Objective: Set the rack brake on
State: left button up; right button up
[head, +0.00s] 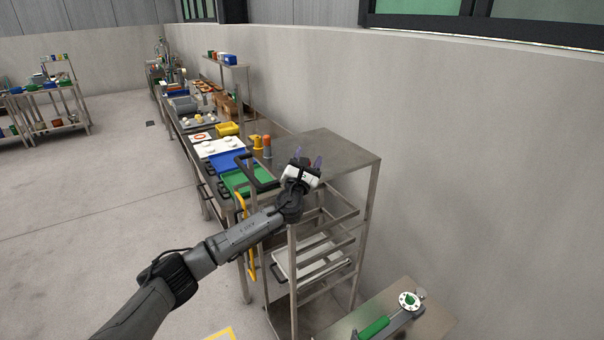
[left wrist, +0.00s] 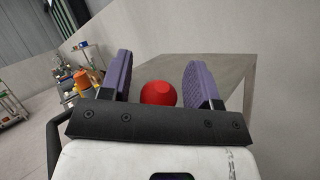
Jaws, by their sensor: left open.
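The metal rack (head: 348,147) stands at the centre, with a flat top and open shelf rails; a tray (head: 308,258) sits on a lower level. My left gripper (head: 308,159) is over the rack's near left part, open, with purple finger pads. In the left wrist view a round red knob (left wrist: 158,93) shows between and beyond the open fingers (left wrist: 158,82), apparently not touched. The grey rack top (left wrist: 220,75) lies behind it. In the head view the knob is hidden by my gripper. I cannot tell whether the knob is the brake control.
A long bench with a green tray (head: 245,181), a blue tray (head: 231,159) and a yellow bin (head: 228,129) runs along the wall to the left. A yellow bar (head: 240,205) stands beside the rack. A green-handled device (head: 374,328) lies at lower right.

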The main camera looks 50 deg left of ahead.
pick_arm(q)
jog(key=v, duration=1.3)
jog(key=shift+b, duration=0.35)
jog(key=shift+s+d, duration=0.15)
jog(key=shift+c, duration=0.2)
